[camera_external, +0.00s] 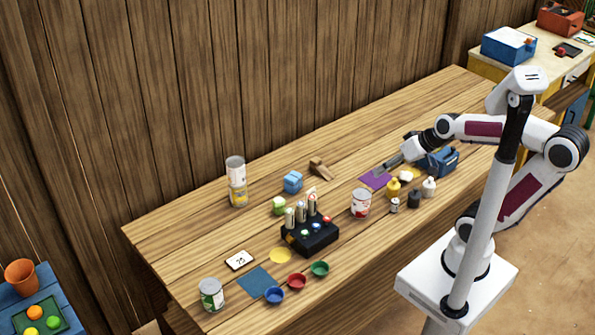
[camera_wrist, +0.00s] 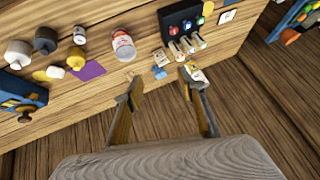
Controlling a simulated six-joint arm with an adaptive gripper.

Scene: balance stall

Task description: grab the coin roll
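I cannot tell for certain which thing is the coin roll. Candidates are the slim pale cylinders (camera_external: 300,213) standing upright in the black block with coloured buttons (camera_external: 318,242). Another is the small can (camera_external: 395,206) beside the bottles, which also shows in the wrist view (camera_wrist: 79,35). My gripper (camera_external: 380,171) is above the table near the purple mat (camera_external: 375,181), right of the black block. In the wrist view its two fingers (camera_wrist: 160,84) are spread wide with nothing between them.
A blue box (camera_external: 440,160) is near my wrist. Stacked cans (camera_external: 236,182), a blue cube (camera_external: 292,182) and coloured bowls (camera_external: 297,281) stand further left. The table's back right is clear.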

